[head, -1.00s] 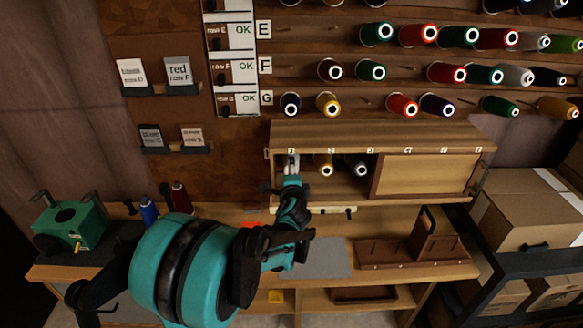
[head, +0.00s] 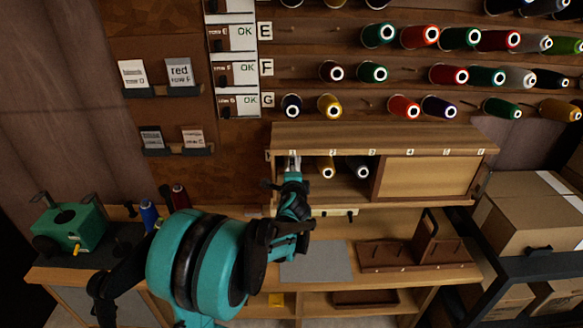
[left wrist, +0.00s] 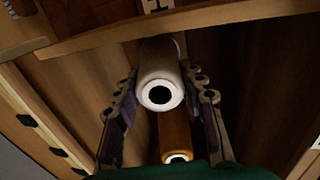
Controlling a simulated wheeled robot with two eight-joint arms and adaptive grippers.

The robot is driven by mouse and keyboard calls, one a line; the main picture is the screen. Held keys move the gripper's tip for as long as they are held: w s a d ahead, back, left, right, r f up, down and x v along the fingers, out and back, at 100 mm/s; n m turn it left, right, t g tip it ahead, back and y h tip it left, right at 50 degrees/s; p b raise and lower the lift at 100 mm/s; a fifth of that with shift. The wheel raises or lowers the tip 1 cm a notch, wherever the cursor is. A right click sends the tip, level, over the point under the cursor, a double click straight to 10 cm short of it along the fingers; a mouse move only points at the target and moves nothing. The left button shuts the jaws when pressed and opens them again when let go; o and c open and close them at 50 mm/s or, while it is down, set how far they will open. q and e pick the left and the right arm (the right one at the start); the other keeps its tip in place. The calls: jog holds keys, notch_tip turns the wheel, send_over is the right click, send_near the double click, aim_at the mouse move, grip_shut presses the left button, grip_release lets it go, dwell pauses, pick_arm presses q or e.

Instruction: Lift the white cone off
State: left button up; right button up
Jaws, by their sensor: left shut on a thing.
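The white cone (left wrist: 160,78) shows in the left wrist view, its round end with a dark hole facing me. It sits in the cabinet compartment under label 1. My left gripper (left wrist: 162,112) has a finger on each side of it and is shut on it. In the head view my left gripper (head: 293,170) reaches into the left end of the cabinet, largely covering the cone. A gold cone (left wrist: 175,135) appears just below the white cone in the left wrist view. My right gripper is not in view.
The cabinet (head: 375,138) has a top board close above the gripper and a closed panel (head: 425,178) on its right. A gold cone (head: 327,170) and a dark cone (head: 358,170) sit right of the gripper. A brown tray (head: 415,254) stands on the bench below.

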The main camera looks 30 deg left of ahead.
pick_arm(q)
jog(key=shift+s, duration=0.1)
jog(key=p+v, duration=0.2)
jog(key=v, duration=0.9)
jog(key=shift+f+p, duration=0.25)
jog(key=shift+p, duration=0.15)
jog(key=shift+s+d, duration=0.1)
jog(key=s+d+r+p, duration=0.2)
jog(key=s+r+p, duration=0.1)
jog(key=shift+s, duration=0.2)
jog(key=shift+f, duration=0.1)
